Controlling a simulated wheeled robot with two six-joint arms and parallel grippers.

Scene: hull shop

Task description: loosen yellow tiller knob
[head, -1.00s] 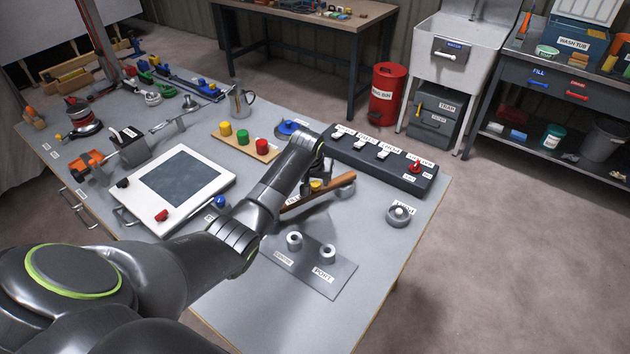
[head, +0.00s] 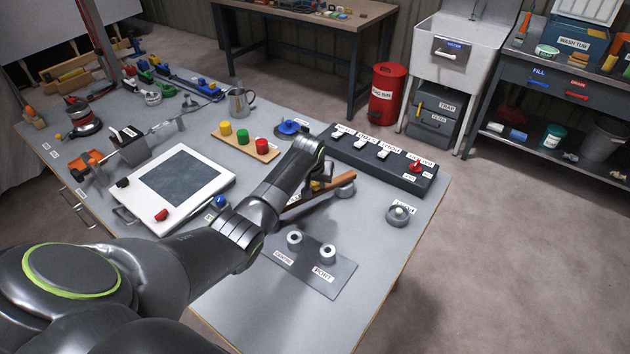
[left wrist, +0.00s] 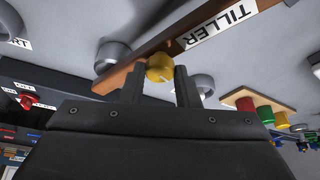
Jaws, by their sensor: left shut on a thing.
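The yellow tiller knob (head: 315,186) sits on the brown wooden tiller (head: 343,181) and is partly hidden by my arm in the head view. In the left wrist view, the knob (left wrist: 160,67) shows between the fingertips of my left gripper (left wrist: 160,82), which is shut on it. The tiller (left wrist: 118,72) runs diagonally there, with a white TILLER label (left wrist: 217,22) beside the knob. My left gripper (head: 312,187) reaches down from above in the head view, its fingers mostly hidden. My right gripper is not in view.
A dark switch panel (head: 385,160) lies behind the tiller. A grey plate with two round knobs (head: 333,278) lies in front. A board with colored knobs (head: 247,145) and a white framed panel (head: 190,215) are to the left.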

